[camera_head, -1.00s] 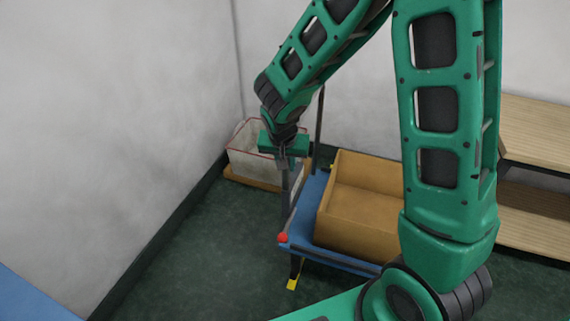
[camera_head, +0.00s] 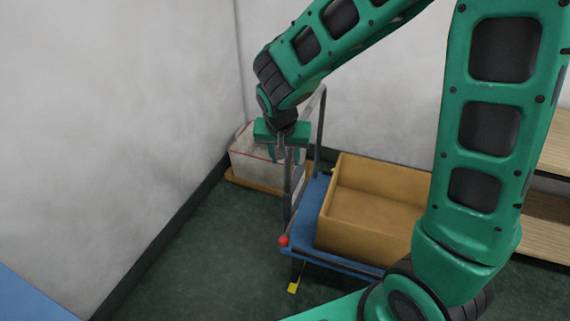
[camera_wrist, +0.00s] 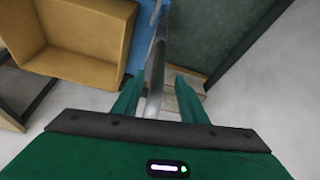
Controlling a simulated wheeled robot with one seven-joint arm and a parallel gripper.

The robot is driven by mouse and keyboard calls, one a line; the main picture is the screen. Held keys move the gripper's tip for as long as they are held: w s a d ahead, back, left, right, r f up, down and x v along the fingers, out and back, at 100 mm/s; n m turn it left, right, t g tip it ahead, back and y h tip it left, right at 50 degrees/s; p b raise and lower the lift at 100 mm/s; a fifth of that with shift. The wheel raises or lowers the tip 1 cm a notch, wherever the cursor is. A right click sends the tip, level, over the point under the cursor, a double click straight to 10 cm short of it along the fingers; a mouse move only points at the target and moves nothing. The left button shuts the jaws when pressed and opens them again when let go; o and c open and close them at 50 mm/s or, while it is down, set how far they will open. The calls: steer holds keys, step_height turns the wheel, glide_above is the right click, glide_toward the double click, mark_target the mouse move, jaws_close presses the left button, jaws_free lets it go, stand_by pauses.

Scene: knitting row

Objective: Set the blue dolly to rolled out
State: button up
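The blue dolly (camera_head: 303,236) stands on the floor near the wall corner, with a grey upright handle (camera_head: 319,130) at its left end. A red knob (camera_head: 284,240) sits at its near corner and a yellow part (camera_head: 293,287) shows low beneath it. It carries an open cardboard box (camera_head: 370,200). My gripper (camera_head: 286,152) is at the near side of the handle, pointing down. In the wrist view, the open fingers of my gripper (camera_wrist: 158,84) stand on either side of the grey handle bar (camera_wrist: 154,72), with a gap visible; contact is unclear.
A whitish bin (camera_head: 252,160) with red edging stands in the corner behind the dolly. Wooden shelves (camera_head: 545,222) are at the right, partly hidden by my arm. The dark green floor (camera_head: 200,265) at the front left is clear. A blue surface (camera_head: 30,297) shows at the lower left.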

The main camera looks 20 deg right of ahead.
steer(key=shift+v, duration=1.8)
